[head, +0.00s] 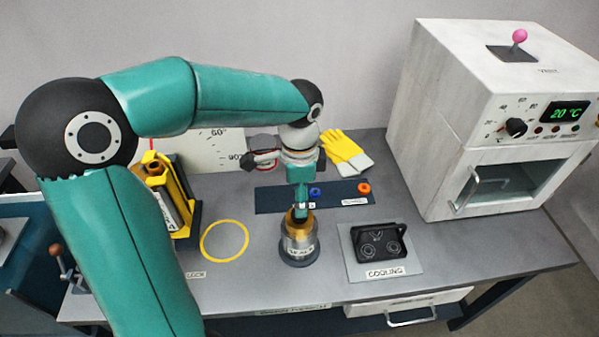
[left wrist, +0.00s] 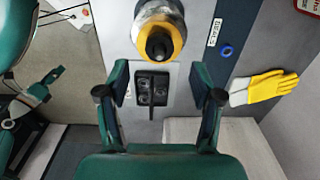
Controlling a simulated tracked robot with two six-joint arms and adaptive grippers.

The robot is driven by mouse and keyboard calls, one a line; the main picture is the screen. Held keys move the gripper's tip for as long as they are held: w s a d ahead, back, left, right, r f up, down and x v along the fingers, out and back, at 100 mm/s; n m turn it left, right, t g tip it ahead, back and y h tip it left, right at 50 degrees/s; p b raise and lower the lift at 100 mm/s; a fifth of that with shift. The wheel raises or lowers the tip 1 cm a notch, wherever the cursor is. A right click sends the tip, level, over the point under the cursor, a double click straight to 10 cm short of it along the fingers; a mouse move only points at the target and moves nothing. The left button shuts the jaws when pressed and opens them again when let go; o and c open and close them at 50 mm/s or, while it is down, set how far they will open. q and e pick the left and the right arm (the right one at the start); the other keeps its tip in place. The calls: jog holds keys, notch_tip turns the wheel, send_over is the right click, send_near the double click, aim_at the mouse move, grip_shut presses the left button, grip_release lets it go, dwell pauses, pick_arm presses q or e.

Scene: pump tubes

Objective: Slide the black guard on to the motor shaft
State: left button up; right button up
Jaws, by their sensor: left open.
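A silver cylinder (head: 299,250) with a golden upper ring stands upright on the bench. It also shows in the left wrist view (left wrist: 162,10), where a dark stub (left wrist: 158,45) rises from its yellow ring. I cannot tell whether the stub is the motor shaft or the black guard on it. My left gripper (head: 300,208) points down at the cylinder's top and partly hides it. Its fingers (left wrist: 160,70) are apart and nothing is between them; the stub appears just beyond the fingertips. My right gripper is not in view.
A blue ring (head: 315,192) and an orange ring (head: 364,188) lie on a dark strip behind. Yellow gloves (head: 343,150) lie farther back. A white oven (head: 470,130) stands right.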

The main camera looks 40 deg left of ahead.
pick_arm(q)
notch_tip(320, 180, up, 8)
jog(key=shift+f, duration=0.1)
dwell(0.4)
dwell(0.6)
